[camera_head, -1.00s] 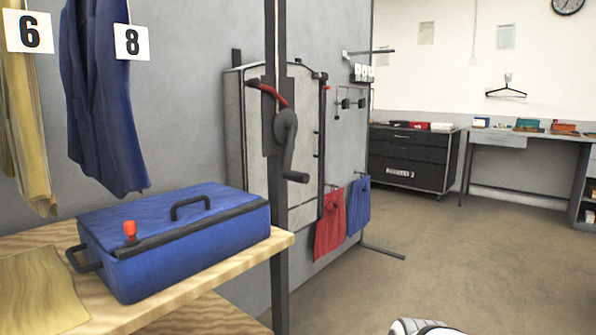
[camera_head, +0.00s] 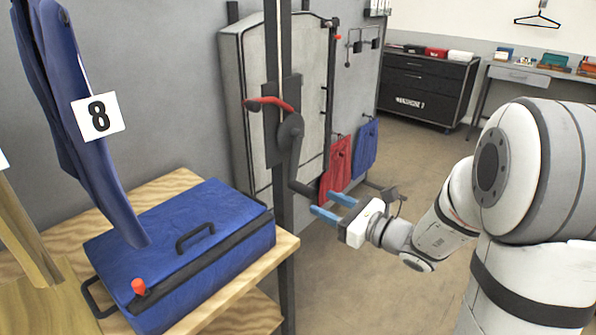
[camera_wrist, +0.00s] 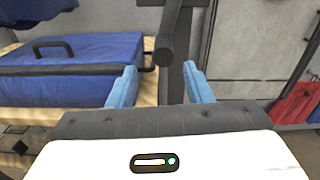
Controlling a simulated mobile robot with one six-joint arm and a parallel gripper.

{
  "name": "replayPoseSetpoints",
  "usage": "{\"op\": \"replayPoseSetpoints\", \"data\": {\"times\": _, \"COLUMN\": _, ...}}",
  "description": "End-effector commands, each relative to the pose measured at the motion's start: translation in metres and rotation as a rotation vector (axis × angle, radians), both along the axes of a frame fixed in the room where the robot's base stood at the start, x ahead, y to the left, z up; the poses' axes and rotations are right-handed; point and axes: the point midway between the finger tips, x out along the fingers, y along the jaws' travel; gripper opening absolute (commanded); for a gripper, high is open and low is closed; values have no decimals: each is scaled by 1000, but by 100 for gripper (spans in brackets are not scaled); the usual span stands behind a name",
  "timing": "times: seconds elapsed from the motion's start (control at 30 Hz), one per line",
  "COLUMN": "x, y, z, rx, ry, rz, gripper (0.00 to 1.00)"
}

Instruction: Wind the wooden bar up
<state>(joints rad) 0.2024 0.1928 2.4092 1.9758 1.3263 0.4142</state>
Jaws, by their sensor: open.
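A dark crank (camera_head: 291,150) is mounted on a dark upright post (camera_head: 285,240), with its arm hanging down and its handle (camera_head: 304,189) sticking out at the bottom. A red lever (camera_head: 268,102) sits above the crank. My gripper (camera_head: 323,203) is open, its two blue fingers pointing at the handle from the right. In the wrist view, the handle's round end (camera_wrist: 164,56) is ahead of my gripper (camera_wrist: 160,82), between the lines of the fingers and slightly high. The fingers are not closed on it. I cannot make out the wooden bar in these views.
A blue case (camera_head: 180,245) lies on a wooden bench (camera_head: 285,248) left of the post. A blue garment (camera_head: 85,140) tagged 8 hangs above it. Red cloth (camera_head: 337,168) and blue cloth (camera_head: 366,145) hang behind my gripper. Floor on the right is open.

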Motion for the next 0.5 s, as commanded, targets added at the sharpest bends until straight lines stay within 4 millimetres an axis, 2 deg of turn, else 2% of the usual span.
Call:
{"op": "replayPoseSetpoints", "data": {"times": 0.17, "x": 11, "y": 10, "z": 3, "rx": 19, "ry": 3, "rz": -9, "gripper": 46}}
{"op": "replayPoseSetpoints", "data": {"times": 0.5, "x": 41, "y": 57, "z": 3, "rx": 16, "ry": 3, "rz": 3, "gripper": 46}}
